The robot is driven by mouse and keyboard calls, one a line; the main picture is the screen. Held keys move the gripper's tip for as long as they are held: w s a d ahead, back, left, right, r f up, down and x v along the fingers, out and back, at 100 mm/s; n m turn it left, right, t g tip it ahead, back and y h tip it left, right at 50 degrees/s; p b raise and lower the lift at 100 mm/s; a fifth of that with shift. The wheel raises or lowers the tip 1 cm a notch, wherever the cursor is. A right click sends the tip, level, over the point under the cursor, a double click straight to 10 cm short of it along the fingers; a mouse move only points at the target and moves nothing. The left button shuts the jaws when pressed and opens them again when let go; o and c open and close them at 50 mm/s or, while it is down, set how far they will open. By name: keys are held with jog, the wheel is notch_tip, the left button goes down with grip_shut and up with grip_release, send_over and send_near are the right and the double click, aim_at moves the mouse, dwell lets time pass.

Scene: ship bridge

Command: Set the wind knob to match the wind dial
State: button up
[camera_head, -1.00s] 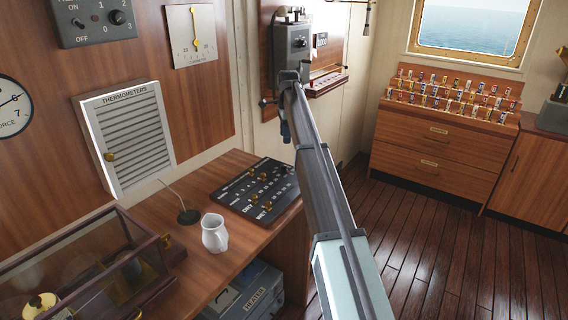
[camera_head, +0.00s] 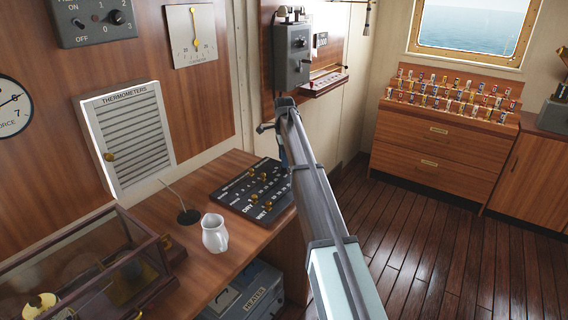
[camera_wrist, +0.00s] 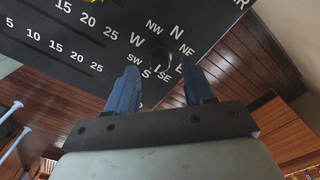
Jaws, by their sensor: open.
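A black board (camera_head: 232,206) with rows of white numbers and brass pegs lies on the wooden desk. In the wrist view, the board (camera_wrist: 40,30) shows a ring of compass letters around a dark round knob (camera_wrist: 160,58). My gripper (camera_wrist: 160,82) is open, its blue fingers to either side of the lower part of the ring, with the knob beyond and between the tips. No contact shows. In the head view my arm hides the board's right part and most of the gripper. A white round dial (camera_head: 12,106) marked FORCE is cut off at the left edge.
A white jug (camera_head: 214,234) and a thin stalk on a dark base (camera_head: 188,216) stand left of the board. A glass case (camera_head: 90,262) fills the desk's near left. A grey wall box (camera_head: 291,55) is behind my arm. The floor at right is clear.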

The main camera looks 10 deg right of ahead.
jog(key=shift+f, duration=1.25)
grip_shut()
